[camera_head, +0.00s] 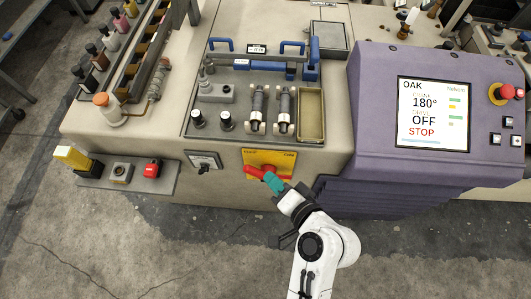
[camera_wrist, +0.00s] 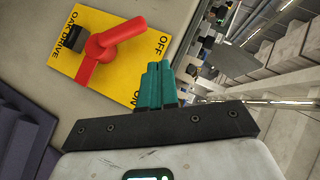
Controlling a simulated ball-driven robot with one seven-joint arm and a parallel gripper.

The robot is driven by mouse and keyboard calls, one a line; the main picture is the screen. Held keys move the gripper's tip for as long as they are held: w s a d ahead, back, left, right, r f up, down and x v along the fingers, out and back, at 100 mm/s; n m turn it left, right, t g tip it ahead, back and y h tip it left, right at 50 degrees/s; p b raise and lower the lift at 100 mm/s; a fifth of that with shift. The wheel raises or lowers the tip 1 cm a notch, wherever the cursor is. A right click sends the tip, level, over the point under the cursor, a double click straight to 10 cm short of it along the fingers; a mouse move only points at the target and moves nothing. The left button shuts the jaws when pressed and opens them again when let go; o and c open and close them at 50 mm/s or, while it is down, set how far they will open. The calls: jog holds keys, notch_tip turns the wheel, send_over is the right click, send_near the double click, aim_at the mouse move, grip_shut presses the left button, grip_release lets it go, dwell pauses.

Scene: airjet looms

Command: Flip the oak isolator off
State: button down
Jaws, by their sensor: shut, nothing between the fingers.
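The oak isolator is a red rotary handle (camera_wrist: 108,42) on a yellow plate (camera_wrist: 60,78) marked OAK DRIVE, OFF and ON. In the wrist view one end of the handle reaches up and right toward the OFF label, the other down and left. In the head view the red handle (camera_head: 260,172) sits on the machine's front, partly behind my gripper (camera_head: 274,182). My gripper's teal fingers (camera_wrist: 155,80) are shut and empty, beside the handle near the plate's ON edge. The wrist view shows a gap between them; contact is not clear in the head view.
The purple console (camera_head: 370,120) at right has a screen (camera_head: 432,115) reading OAK, 180°, OFF and STOP. A black switch (camera_head: 204,163) is left of the isolator. A ledge with a red button (camera_head: 152,170) juts out farther left. Open floor lies in front.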

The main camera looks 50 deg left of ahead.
jog(key=v, duration=0.5)
jog(key=shift+s+r, duration=0.1)
jog(key=shift+r, duration=0.25)
jog(key=shift+d, duration=0.1)
jog(key=w+d+f+m+t+h, duration=0.1)
jog(key=d+f+h, duration=0.25)
jog(key=d, duration=0.75)
jog(key=w+d+f+m+t+h, duration=0.1)
jog(key=d+f+t+h, duration=0.2)
jog(key=d, duration=0.8)
jog(key=s+d+m+g+h, duration=0.1)
jog(key=s+d+h, duration=0.2)
jog(key=d, duration=0.7)
jog(key=s+d+m+g+h, duration=0.2)
jog(key=s+d+h, duration=0.2)
jog(key=d, duration=0.6)
jog(key=s, duration=0.2)
jog(key=shift+s, duration=0.35)
jog(key=shift+d+f, duration=0.15)
